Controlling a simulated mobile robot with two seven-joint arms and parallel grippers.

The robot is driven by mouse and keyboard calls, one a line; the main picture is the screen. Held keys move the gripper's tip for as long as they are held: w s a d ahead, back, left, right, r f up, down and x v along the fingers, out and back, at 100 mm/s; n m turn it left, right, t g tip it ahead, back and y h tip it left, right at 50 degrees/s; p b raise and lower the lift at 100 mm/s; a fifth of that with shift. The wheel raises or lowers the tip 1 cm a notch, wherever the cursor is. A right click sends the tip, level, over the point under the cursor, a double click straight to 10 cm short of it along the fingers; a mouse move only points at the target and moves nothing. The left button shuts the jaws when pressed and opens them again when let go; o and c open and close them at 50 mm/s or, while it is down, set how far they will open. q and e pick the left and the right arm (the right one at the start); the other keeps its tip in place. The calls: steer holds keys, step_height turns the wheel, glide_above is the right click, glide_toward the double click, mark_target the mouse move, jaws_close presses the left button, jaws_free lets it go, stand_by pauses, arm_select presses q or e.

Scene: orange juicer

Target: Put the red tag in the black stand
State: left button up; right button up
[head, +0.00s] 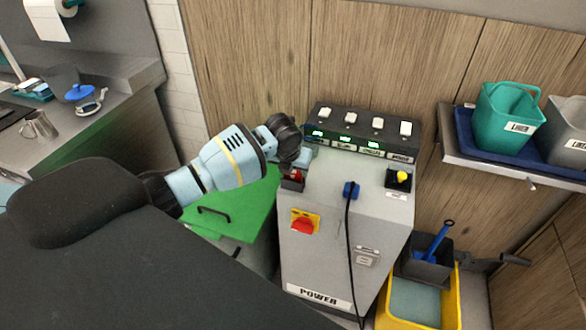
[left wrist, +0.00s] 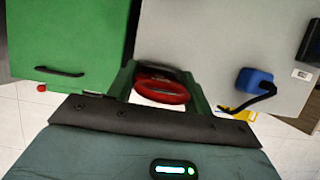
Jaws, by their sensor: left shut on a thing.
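The red tag (head: 297,174) shows under my left gripper (head: 300,160), at the left part of the grey power cabinet's top. In the left wrist view the tag (left wrist: 162,91) is a red ring between the two fingers of my left gripper (left wrist: 160,85), which is shut on it. A small black stand (head: 292,184) sits at the cabinet's left edge, directly below the tag in the head view. Whether the tag touches the stand or is in it, I cannot tell. My right gripper is not in view.
The cabinet (head: 335,200) carries a black switch box (head: 365,130), a blue plug (head: 351,190) with a black cable, and a black box with a yellow piece (head: 399,179). A green bin (head: 235,210) stands left. A shelf with tubs (head: 507,115) is right.

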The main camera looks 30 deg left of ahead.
arm_select(q)
steer(key=shift+f, duration=0.15)
steer(key=o, duration=1)
steer(key=shift+c, duration=0.2)
